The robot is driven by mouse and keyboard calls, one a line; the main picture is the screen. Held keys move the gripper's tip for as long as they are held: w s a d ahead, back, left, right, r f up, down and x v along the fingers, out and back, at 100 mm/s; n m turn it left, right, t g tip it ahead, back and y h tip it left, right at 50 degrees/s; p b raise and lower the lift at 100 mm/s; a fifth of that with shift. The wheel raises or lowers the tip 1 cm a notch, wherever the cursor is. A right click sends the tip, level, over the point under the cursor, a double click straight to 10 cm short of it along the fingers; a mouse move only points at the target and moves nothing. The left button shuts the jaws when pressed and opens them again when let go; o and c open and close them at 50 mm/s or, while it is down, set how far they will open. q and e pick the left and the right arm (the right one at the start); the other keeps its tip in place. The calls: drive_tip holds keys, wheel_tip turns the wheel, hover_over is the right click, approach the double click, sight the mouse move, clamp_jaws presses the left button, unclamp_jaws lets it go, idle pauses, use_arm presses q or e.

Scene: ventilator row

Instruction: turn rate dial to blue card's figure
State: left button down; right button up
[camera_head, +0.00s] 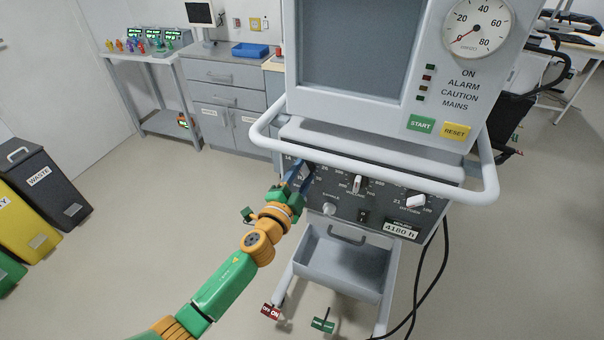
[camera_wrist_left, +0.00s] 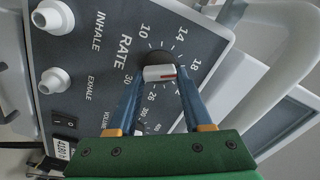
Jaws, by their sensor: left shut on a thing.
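The rate dial (camera_wrist_left: 158,73) is a pale bar knob with a red mark, on the ventilator's dark panel beside the word RATE. The figures 10, 14, 18, 26 and 30 show around it. The red mark lies at the knob's right end in the wrist view, roughly toward the 18 side; the exact figure is unclear. My left gripper (camera_head: 305,170) reaches the panel's left part, its blue fingers (camera_wrist_left: 160,80) closed on the knob from both sides. In the head view the gripper hides the rate dial. I see no blue card. My right gripper is out of view.
A white rail (camera_head: 400,185) crosses in front of the panel above my gripper. Other dials (camera_head: 415,202) sit to the right, and a grey drawer (camera_head: 340,262) hangs below. A dark cable (camera_head: 432,290) hangs at right. Waste bins (camera_head: 45,180) stand far left.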

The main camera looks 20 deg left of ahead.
use_arm(q)
drive_tip(key=shift+c, duration=1.6)
unclamp_jaws()
drive_tip(key=shift+w, duration=0.1)
drive_tip(key=s, duration=0.7)
drive_tip(key=shift+a, duration=0.4)
drive_tip(key=shift+f, duration=0.1)
